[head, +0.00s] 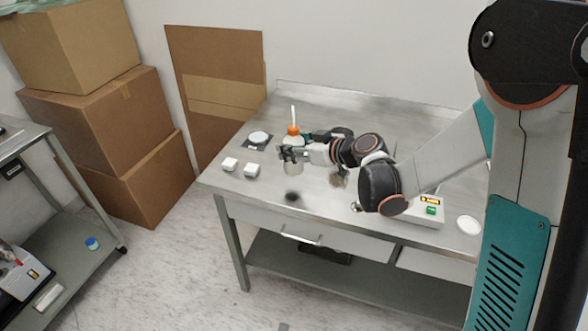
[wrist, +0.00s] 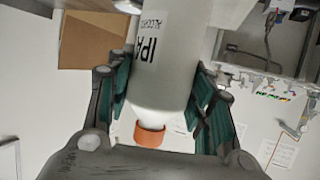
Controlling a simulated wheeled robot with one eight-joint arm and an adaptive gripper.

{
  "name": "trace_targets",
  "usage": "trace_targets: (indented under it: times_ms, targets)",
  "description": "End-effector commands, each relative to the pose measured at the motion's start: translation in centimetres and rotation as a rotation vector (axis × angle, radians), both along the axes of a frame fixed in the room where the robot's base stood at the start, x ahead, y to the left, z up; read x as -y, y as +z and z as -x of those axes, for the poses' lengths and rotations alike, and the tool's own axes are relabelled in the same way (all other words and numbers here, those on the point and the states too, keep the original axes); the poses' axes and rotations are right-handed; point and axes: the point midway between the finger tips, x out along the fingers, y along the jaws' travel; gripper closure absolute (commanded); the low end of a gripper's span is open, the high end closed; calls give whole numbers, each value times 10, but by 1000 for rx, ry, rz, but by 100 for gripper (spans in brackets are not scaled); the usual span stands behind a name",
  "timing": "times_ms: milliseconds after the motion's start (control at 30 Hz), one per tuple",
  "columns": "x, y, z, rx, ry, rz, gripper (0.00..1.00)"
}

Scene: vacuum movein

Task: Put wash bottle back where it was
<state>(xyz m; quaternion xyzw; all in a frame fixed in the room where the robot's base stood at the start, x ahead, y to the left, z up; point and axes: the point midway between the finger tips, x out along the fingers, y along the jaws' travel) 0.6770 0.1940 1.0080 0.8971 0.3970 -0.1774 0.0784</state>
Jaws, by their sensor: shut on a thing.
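The wash bottle (head: 293,168) is white with an orange cap and a thin white nozzle in the head view. It stands upright over the left part of the metal table (head: 225,182). My gripper (head: 290,154) is shut around its body. A dark shadow spot lies on the table below and apart from the bottle, so it appears held above the surface. In the wrist view the bottle (wrist: 160,70) sits between both finger pads of my gripper (wrist: 160,90), with its "IPA" label showing and the orange cap toward the palm. Its base is cut off there.
A scale (head: 427,207) and a white disc (head: 469,225) are at the right. Cardboard boxes (head: 98,108) stand left of the table. The front-left tabletop is mostly clear.

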Motion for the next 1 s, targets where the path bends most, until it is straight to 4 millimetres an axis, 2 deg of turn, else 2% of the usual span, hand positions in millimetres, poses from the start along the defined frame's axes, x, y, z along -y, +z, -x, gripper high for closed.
trace_targets:
  times_ms: [67, 267, 533, 933, 967, 1000]
  targets:
    - [0, -12, 0, -1, 0, -1, 62]
    - [0, -22, 0, -1, 0, -1, 62]
    - [0, -58, 0, -1, 0, -1, 62]
    - [0, -63, 0, -1, 0, -1, 62]
    - [0, -62, 0, 0, 0, 0, 45]
    - [0, -62, 0, 0, 0, 0, 36]
